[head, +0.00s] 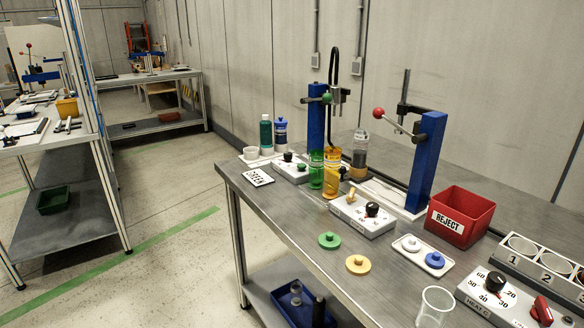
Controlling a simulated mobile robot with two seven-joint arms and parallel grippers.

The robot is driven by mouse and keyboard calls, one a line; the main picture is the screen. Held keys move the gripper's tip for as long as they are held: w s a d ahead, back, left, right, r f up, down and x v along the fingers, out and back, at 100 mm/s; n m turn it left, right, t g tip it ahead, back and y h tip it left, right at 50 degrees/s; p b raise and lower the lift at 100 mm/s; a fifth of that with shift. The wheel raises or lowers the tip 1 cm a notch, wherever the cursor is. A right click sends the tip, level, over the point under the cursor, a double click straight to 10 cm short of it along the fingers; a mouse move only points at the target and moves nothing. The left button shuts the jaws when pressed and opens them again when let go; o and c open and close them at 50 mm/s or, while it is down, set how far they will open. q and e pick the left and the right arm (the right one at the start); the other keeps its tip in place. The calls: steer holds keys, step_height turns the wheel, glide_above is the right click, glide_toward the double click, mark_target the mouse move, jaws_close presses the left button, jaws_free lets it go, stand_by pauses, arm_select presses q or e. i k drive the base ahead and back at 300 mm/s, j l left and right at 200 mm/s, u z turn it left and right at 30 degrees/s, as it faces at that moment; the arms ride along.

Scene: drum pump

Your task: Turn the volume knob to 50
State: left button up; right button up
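A white control box (349,218) near the middle of the bench carries a black knob (371,209) and a tan knob or lever (351,194); its dial marks are too small to read. A second white box (280,168) farther left has a black knob (287,156) and a green button (301,167). A third box (480,294) at front right has a black knob (495,283) with numbers from 20 to 60 and a label that seems to read HEAT. I cannot tell which knob is the volume knob. Neither of my grippers is in view.
Two blue posts (316,125) with levers, green and orange cylinders (332,172), and a red REJECT bin (460,214) stand behind the boxes. Green and yellow lids (358,265), a lid tray (423,256) and a clear beaker (434,306) lie nearer. The bench's left front is mostly clear.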

mark_target(287, 156)
steer(key=i+j, duration=0.4)
steer(key=i+j+z, duration=0.1)
steer(key=i+j, duration=0.25)
steer(key=j, duration=0.25)
steer(key=i+j+z, duration=0.1)
steer(key=i+j, duration=0.3)
steer(key=j, duration=0.1)
